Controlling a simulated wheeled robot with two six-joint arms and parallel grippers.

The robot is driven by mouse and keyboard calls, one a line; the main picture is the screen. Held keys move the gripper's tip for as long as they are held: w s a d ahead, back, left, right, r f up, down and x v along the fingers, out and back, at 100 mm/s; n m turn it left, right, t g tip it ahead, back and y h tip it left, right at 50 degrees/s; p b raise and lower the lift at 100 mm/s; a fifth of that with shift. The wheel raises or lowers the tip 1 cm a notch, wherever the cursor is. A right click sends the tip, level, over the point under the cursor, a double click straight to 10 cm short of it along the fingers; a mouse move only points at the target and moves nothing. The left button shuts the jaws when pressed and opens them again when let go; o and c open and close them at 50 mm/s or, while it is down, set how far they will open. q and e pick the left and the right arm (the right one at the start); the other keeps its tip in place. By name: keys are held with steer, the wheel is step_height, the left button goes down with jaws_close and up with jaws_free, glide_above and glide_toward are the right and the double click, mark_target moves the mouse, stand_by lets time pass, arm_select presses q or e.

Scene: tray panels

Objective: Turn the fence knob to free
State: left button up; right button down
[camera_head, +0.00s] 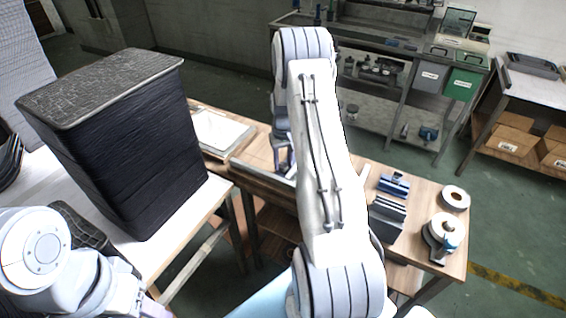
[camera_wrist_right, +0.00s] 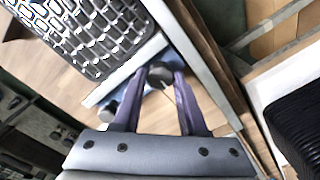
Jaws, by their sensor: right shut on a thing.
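A dark round knob (camera_wrist_right: 160,75) sits between the fingertips of my right gripper (camera_wrist_right: 160,82) in the right wrist view; the gripper is shut on it. A second dark knob (camera_wrist_right: 108,111) shows beside the left finger. Pale metal fence rails (camera_wrist_right: 205,62) run close by the held knob. I cannot read any mark showing which way the knob is turned. In the head view my right gripper (camera_head: 284,158) reaches down at the bench frame, and my arm hides part of it. My left arm shows at the lower left, but its fingertips are not visible.
A tall stack of black panels (camera_head: 125,150) stands on the white table at left. A dark gridded panel (camera_wrist_right: 85,35) lies close to the gripper. Blue clamps (camera_head: 394,184), a tape roll (camera_head: 455,198) and a dispenser (camera_head: 443,232) sit on the bench (camera_head: 455,268) at right.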

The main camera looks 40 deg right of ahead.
mark_target(283, 165)
steer(key=shift+c, duration=2.2)
jaws_free()
step_height(283, 165, up, 11)
steer(key=b, duration=0.1)
steer(key=shift+f+b, duration=0.2)
steer(key=shift+b, duration=0.1)
